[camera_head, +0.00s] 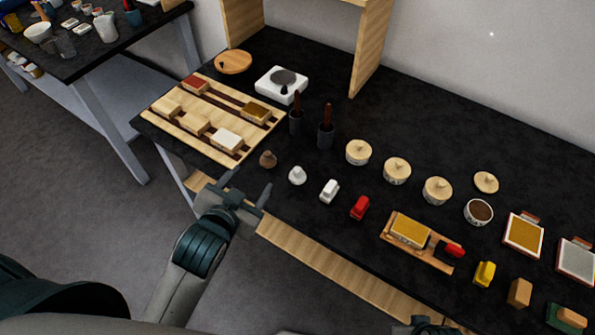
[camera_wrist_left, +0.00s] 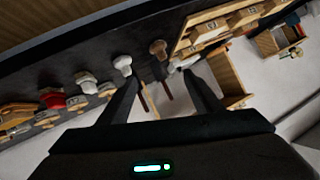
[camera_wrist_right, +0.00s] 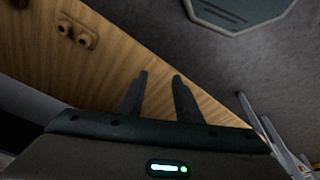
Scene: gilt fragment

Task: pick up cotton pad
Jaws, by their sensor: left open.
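A white, knob-topped pad (camera_head: 297,176) stands near the front edge of the black table; it looks like the cotton pad, but I cannot be sure. It also shows in the left wrist view (camera_wrist_left: 122,65), beyond the left fingertip. A brown knobbed piece (camera_head: 267,159) stands to its left and shows ahead between the fingers in the left wrist view (camera_wrist_left: 158,47). My left gripper (camera_head: 250,184) is open and empty at the table's front edge, apart from both. My right gripper (camera_wrist_right: 160,78) is open and empty, low by a wooden front panel; only a bit shows in the head view.
A white block (camera_head: 329,190) and a red block (camera_head: 360,207) stand to the right of the white pad. Two dark holders with upright tools (camera_head: 326,138) stand behind. A slatted wooden rack (camera_head: 185,137) with blocks lies at left. Lidded pots (camera_head: 397,170) stand at right.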

